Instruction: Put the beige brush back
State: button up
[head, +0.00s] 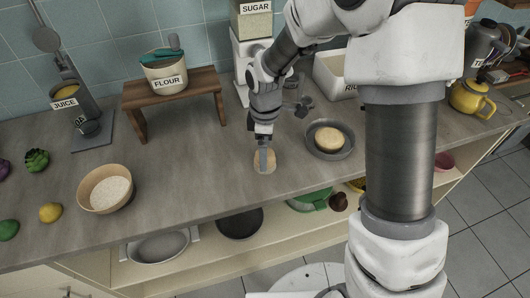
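A small, rounded beige thing (271,162), which looks like the beige brush, is at the middle of the counter near its front edge. My gripper (263,165) points down right at it, and the fingers cover part of it. I cannot tell whether the fingers are closed on it or whether it rests on the counter. Its bristles and handle cannot be made out.
A dark pan (345,150) with a round bread-like item (328,139) is close on the right. A wooden bowl (87,198), a juice dispenser (88,112) and a wooden stand (183,88) with a FLOUR pot (165,69) are left. The counter between is clear.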

notch_tip(320, 180, up, 10)
jog(key=s+d+r+m+t, duration=0.2)
jog(key=s+d+r+m, duration=0.4)
jog(key=s+m, duration=0.2)
jog(key=s+d+r+m+t, duration=0.3)
jog(key=s+d+r+m, duration=0.3)
jog(key=s, duration=0.4)
jog(key=r+m+p, duration=0.1)
jog(key=m, duration=0.1)
jog(key=shift+s+d+r+m+t, duration=0.2)
jog(key=shift+s+r+m+t, duration=0.1)
jog(key=shift+s, duration=0.05)
dwell(0.6)
